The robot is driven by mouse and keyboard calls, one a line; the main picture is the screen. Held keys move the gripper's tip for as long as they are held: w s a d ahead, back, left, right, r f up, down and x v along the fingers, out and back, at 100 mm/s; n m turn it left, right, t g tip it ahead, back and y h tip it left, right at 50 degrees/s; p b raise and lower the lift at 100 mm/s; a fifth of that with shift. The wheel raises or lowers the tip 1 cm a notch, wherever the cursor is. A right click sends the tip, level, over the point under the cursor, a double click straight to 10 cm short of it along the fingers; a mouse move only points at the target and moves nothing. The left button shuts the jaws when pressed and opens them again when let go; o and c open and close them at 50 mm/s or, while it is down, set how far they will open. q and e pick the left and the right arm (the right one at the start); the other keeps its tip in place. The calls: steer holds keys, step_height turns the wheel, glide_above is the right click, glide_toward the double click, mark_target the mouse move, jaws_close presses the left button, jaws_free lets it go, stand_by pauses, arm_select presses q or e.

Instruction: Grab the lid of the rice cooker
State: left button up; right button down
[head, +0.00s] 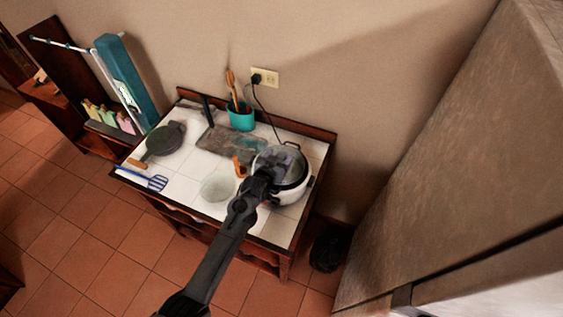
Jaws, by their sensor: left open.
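The white rice cooker (294,196) stands at the right end of the tiled counter. Its glass lid (292,163) with a dark rim is on top of it. My left gripper (268,166) is over the left part of the lid and hides some of it, including where the lid's knob may be. I cannot tell whether the fingers touch the lid. The gripper is open. My right gripper is not in view.
The counter (190,165) also holds a dark pan (164,138), a blue slotted spatula (157,183), a clear glass bowl (218,186) and a teal utensil cup (242,118). The cooker's cord runs to a wall outlet (265,78). A large brown panel (455,160) stands at right.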

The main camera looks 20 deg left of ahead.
arm_select(q)
steer(key=shift+w+f, duration=0.15)
steer(key=shift+w, duration=0.2)
steer(key=shift+c, duration=0.3)
jaws_close()
